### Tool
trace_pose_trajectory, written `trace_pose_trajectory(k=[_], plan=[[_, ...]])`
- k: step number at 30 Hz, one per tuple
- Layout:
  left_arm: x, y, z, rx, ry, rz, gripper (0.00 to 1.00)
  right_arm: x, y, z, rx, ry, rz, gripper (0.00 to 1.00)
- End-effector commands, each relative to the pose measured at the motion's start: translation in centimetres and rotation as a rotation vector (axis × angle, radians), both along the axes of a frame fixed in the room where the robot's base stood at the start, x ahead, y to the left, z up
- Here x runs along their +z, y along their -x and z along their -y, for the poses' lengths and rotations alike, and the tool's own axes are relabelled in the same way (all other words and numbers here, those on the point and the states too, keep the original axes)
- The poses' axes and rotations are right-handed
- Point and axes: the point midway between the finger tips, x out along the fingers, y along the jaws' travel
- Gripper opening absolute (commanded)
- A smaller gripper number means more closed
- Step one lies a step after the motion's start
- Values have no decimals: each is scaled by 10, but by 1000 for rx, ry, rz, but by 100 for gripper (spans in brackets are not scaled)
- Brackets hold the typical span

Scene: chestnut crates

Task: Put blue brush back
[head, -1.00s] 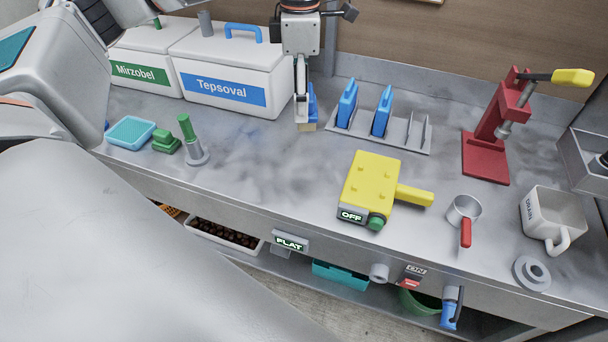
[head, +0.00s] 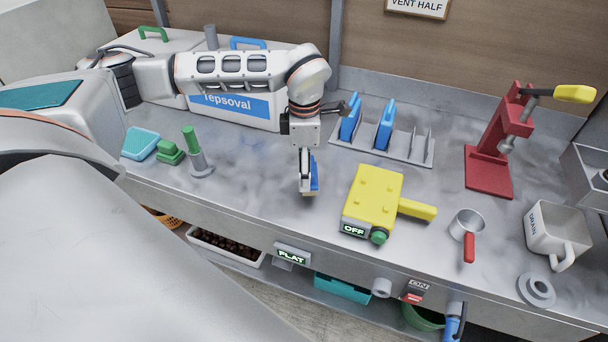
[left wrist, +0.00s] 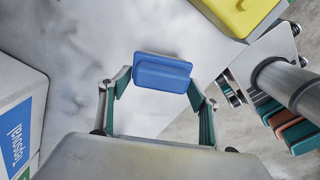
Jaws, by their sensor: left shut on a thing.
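My left gripper (head: 307,190) is shut on a blue brush (head: 315,174) and holds it over the grey counter, left of the yellow box. In the left wrist view the blue brush (left wrist: 161,73) sits between the two fingers (left wrist: 159,88). Its bristle side is turned away in that view. A low grey rack (head: 410,157) stands behind and to the right of the gripper. It holds two blue upright pieces (head: 349,120) (head: 384,126) at its left and middle; its slots at the right are empty. My right gripper is not in view.
A yellow box (head: 374,196) marked OFF lies close right of the gripper. A green block (head: 169,152), a grey stand (head: 201,163) with a green handle and a teal tray (head: 140,143) are left. A red press (head: 490,165) stands right. White crates (head: 170,42) are behind.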

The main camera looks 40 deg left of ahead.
Motion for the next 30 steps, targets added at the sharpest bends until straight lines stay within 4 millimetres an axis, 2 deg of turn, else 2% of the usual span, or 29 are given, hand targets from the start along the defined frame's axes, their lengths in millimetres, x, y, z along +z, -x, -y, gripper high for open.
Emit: trace_pose_trajectory(k=[3,6,15,16,18,30], plan=[[-19,1,0,1,0,-5,45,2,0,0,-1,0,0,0],[-29,1,0,1,0,-2,45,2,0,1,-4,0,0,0],[-31,0,0,0,0,0,45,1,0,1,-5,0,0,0],[-31,0,0,0,0,-1,65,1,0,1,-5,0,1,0],[-31,0,0,0,0,-1,79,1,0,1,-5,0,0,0],[-26,0,0,0,0,0,79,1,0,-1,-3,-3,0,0]])
